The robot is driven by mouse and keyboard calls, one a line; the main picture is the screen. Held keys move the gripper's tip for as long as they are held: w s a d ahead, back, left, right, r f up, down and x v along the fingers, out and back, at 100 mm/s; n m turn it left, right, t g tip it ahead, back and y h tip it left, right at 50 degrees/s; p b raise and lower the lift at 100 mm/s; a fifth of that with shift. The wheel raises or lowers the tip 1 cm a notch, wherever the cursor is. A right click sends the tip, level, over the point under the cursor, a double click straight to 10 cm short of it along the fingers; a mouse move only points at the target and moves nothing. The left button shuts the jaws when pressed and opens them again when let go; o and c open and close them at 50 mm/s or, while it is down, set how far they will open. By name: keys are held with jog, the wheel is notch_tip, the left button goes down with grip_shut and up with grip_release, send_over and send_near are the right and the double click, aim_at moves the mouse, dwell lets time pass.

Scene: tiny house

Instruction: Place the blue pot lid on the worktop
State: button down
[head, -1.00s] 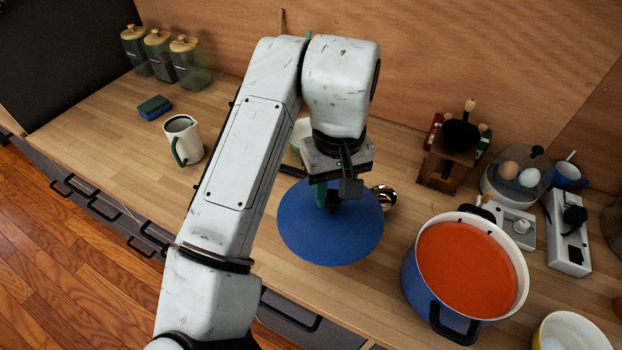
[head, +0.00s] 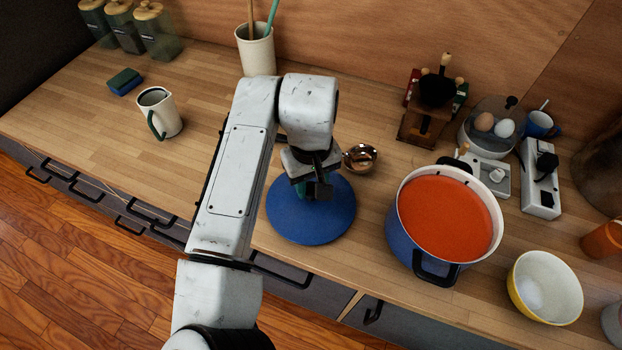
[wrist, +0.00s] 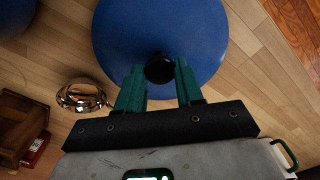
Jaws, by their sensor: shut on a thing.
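The blue pot lid (head: 322,224) is a flat blue disc with a black knob (wrist: 159,69). In the head view it is low over the wooden worktop (head: 214,90), left of the pot; I cannot tell whether it touches the wood. My gripper (head: 310,197) points down over its middle. In the wrist view the green fingers of my gripper (wrist: 160,86) are on both sides of the knob, shut on it. The lid also shows in the wrist view (wrist: 200,35). The blue pot (head: 412,252) is uncovered and holds something orange-red.
A copper-coloured bowl (head: 361,158) stands just behind the lid. A yellow bowl (head: 545,287) is right of the pot. A white jug (head: 160,112) and a blue-green sponge (head: 124,81) are at the left, with bare worktop between jug and lid. A utensil holder (head: 257,52) stands at the back.

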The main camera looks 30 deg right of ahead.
aim_at(311, 188)
jog(key=shift+f, duration=0.1)
jog(key=c, duration=0.7)
grip_release()
notch_tip(311, 188, up, 12)
jog(key=shift+r+b, duration=0.15)
jog(key=shift+b, duration=0.5)
